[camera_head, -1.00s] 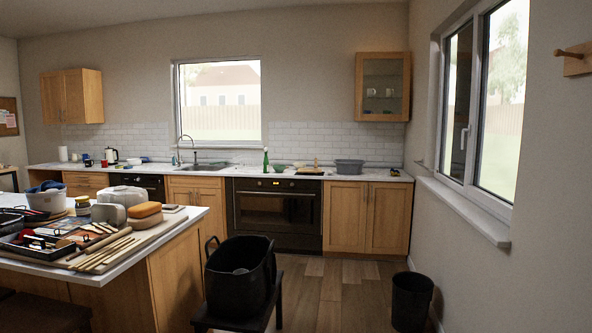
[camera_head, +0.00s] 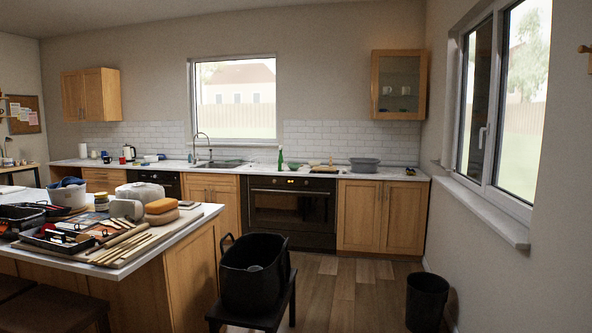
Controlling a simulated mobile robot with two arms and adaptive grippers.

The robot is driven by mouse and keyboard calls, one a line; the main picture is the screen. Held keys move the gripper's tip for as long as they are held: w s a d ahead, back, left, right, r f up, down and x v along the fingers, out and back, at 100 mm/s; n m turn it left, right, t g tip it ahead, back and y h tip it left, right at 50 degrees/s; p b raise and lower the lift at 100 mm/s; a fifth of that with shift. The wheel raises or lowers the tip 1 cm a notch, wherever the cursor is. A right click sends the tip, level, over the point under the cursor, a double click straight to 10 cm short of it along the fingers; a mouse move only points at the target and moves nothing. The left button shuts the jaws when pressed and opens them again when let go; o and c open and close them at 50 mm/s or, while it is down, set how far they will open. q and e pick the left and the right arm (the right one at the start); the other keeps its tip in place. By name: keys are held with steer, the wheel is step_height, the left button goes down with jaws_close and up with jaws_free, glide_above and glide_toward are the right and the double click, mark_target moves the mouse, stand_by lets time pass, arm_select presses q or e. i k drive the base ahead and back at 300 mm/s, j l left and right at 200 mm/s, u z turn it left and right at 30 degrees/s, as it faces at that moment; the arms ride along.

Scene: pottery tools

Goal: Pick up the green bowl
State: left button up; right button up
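A small green bowl (camera_head: 294,166) stands on the far counter, just right of a green bottle (camera_head: 280,160) and above the oven. It is far away and small in the head view. Neither of my grippers shows in the view.
An island (camera_head: 190,232) with pottery tools and clay fills the left front. A dark bench (camera_head: 287,300) holding a black tub (camera_head: 252,270) stands in the middle front, and a black bin (camera_head: 427,299) at the right wall. Wooden floor (camera_head: 350,282) lies free between them toward the oven (camera_head: 292,212).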

mark_target(294, 166)
steer(key=i+l+z, duration=0.25)
steer(key=i, duration=1)
steer(key=i+j+z, duration=0.25)
steer(key=i, duration=1)
steer(key=i+l, duration=0.1)
steer(key=i, duration=0.6)
steer(key=i+u, duration=0.1)
steer(key=i, duration=0.65)
steer(key=i+l, duration=0.2)
steer(key=i, duration=0.5)
steer(key=i+j+u, duration=0.15)
steer(key=i+u, duration=0.15)
steer(key=i, duration=0.45)
steer(key=i+u, duration=0.3)
steer(key=i, duration=0.4)
steer(key=i+l+u, duration=0.15)
steer(key=i+u, duration=0.15)
steer(key=i, duration=0.45)
